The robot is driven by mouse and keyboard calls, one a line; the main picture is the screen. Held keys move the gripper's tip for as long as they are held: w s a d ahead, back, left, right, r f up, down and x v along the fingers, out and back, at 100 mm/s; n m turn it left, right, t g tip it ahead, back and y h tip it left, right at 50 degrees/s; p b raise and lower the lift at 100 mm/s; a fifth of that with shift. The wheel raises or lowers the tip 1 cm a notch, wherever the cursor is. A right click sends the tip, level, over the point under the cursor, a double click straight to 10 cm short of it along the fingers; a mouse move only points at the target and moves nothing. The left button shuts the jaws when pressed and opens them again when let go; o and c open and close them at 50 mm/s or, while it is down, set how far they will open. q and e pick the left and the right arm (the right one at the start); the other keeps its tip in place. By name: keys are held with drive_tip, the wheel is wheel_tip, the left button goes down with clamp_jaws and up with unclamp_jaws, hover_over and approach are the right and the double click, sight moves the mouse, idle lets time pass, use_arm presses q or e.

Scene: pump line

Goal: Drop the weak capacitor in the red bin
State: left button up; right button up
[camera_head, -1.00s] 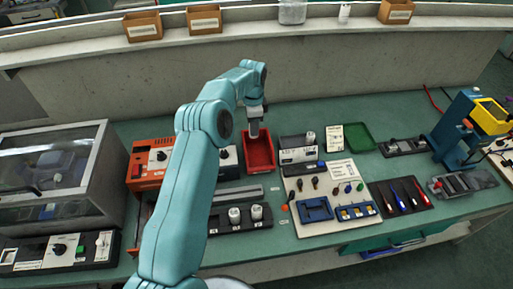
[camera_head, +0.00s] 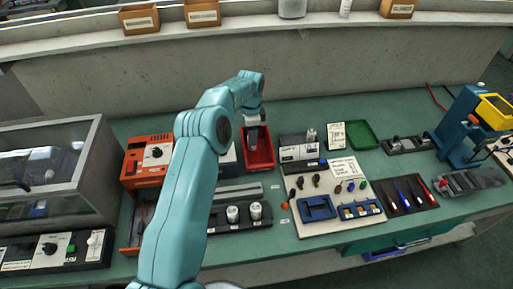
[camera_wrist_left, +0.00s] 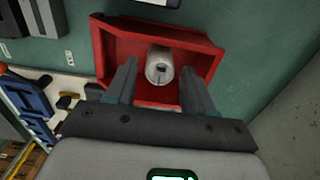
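The red bin (camera_head: 262,160) stands at the back middle of the bench, and it fills the upper middle of the left wrist view (camera_wrist_left: 112,50). A pale cylindrical capacitor (camera_wrist_left: 159,68) shows within the bin's outline, end towards the camera, with a gap to each finger. Whether it rests on the bin floor is hard to tell. My left gripper (camera_wrist_left: 158,92) is open above the bin; it also shows in the head view (camera_head: 252,138), where it hides the capacitor. My right gripper is not in view.
A concrete ledge runs behind.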

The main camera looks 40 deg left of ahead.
use_arm(q)
drive_tip(key=shift+o, duration=0.3)
drive_tip(key=shift+s, duration=0.1)
drive_tip(key=shift+r, duration=0.1)
drive_tip(key=shift+r, duration=0.3)
wheel_tip(320, 180, up, 16)
drive_tip(key=p, duration=0.2)
drive_tip(key=shift+f+p, duration=0.2)
drive_tip(key=shift+p, duration=0.1)
drive_tip(key=shift+s+f, duration=0.1)
